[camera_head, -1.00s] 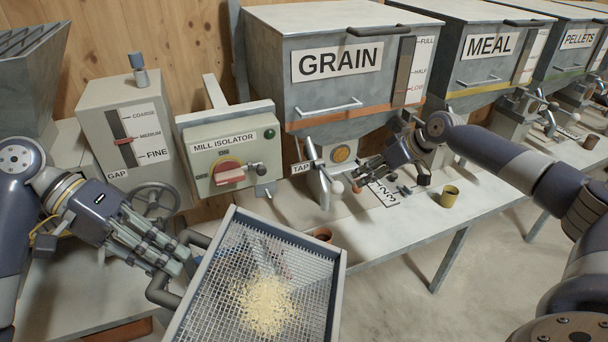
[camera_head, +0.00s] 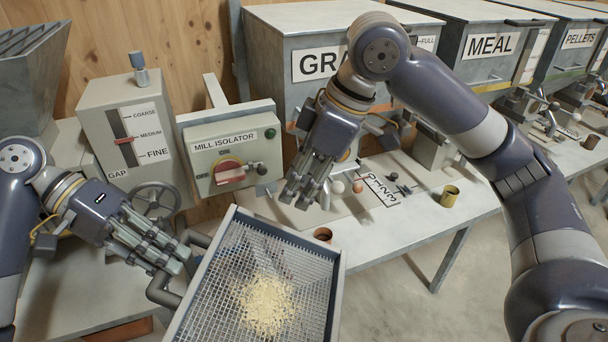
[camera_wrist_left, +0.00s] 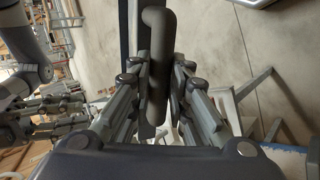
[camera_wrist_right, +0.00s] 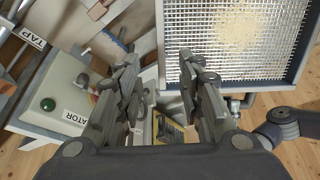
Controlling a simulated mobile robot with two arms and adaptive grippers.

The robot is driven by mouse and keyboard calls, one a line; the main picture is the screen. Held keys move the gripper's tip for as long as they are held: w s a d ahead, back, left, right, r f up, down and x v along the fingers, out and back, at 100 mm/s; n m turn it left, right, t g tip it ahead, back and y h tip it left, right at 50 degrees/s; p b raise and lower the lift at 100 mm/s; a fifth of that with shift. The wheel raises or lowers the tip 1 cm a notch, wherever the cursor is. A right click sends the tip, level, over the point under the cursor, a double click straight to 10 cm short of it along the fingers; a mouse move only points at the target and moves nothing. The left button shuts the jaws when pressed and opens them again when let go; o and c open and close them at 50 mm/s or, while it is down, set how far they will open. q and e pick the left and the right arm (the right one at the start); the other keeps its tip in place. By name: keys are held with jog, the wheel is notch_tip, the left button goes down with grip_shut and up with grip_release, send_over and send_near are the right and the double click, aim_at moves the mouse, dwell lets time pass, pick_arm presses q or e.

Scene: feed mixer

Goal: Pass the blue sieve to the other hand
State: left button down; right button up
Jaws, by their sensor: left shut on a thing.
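The blue sieve (camera_head: 338,262) is a rectangular framed mesh tray with a pile of pale yellow flakes (camera_head: 267,304) on it. It is held up at the bottom middle of the head view. My left gripper (camera_head: 172,262) is shut on the sieve's dark bar handle (camera_wrist_left: 158,75), on the sieve's left side. My right gripper (camera_head: 303,192) is open and empty, just above and behind the sieve's far edge, apart from it. In the right wrist view, the sieve's mesh (camera_wrist_right: 215,45) lies ahead and to the right of the open fingers (camera_wrist_right: 163,100).
The mill isolator box (camera_head: 228,160) with its red switch stands behind the sieve. The grain bin (camera_head: 275,65) is behind my right arm. The bench holds a yellow cup (camera_head: 449,196), a brown cup (camera_head: 323,234) and a number plate (camera_head: 383,190).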

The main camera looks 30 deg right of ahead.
aim_at(277, 224)
jog(key=x, duration=1.1)
jog(key=shift+w, duration=0.1)
grip_shut()
pick_arm(q)
jog(key=c, duration=1.4)
grip_release()
jog(key=shift+c, duration=0.2)
pick_arm(e)
jog(key=shift+r, duration=0.1)
